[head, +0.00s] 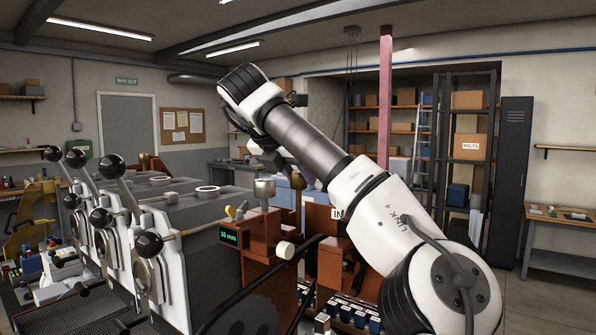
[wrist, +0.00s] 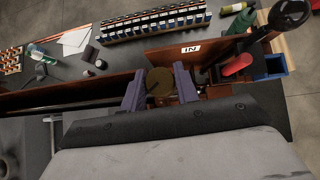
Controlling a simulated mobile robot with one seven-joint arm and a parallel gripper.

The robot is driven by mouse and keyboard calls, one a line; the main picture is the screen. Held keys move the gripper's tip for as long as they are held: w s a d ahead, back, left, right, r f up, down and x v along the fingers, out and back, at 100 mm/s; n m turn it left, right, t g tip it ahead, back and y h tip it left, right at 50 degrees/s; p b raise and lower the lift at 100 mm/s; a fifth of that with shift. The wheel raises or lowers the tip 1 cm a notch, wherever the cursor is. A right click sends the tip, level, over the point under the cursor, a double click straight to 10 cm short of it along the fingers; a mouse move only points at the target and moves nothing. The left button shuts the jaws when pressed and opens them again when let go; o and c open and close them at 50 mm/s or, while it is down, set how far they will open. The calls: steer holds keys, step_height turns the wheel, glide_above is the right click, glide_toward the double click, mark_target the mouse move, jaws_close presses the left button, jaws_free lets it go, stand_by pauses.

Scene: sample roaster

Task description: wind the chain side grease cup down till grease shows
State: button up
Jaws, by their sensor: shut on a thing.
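A round brass grease cup cap (wrist: 159,82) sits between the two purple-grey fingers of my gripper (wrist: 161,88) in the wrist view, seen from above. The gripper is shut on it. In the head view my gripper (head: 306,181) points down beside a brass post (head: 297,199), partly hidden by my arm. A second, paler cup (head: 264,188) stands upright on the brown housing to the left, apart from the gripper. I cannot tell from a label which cup is the chain side one. No grease is visible at the held cup.
A brown plate with an IN label (wrist: 190,49) stands close behind the fingers. A red-handled thing (wrist: 237,65) and a black knob (wrist: 290,13) are to the right. Black-knobbed levers (head: 111,166) rise at left in the head view. A small display (head: 230,236) reads 10 mm.

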stand_by(0.4)
steer(key=o, duration=1)
steer(key=shift+c, duration=0.2)
steer(key=shift+r, duration=0.15)
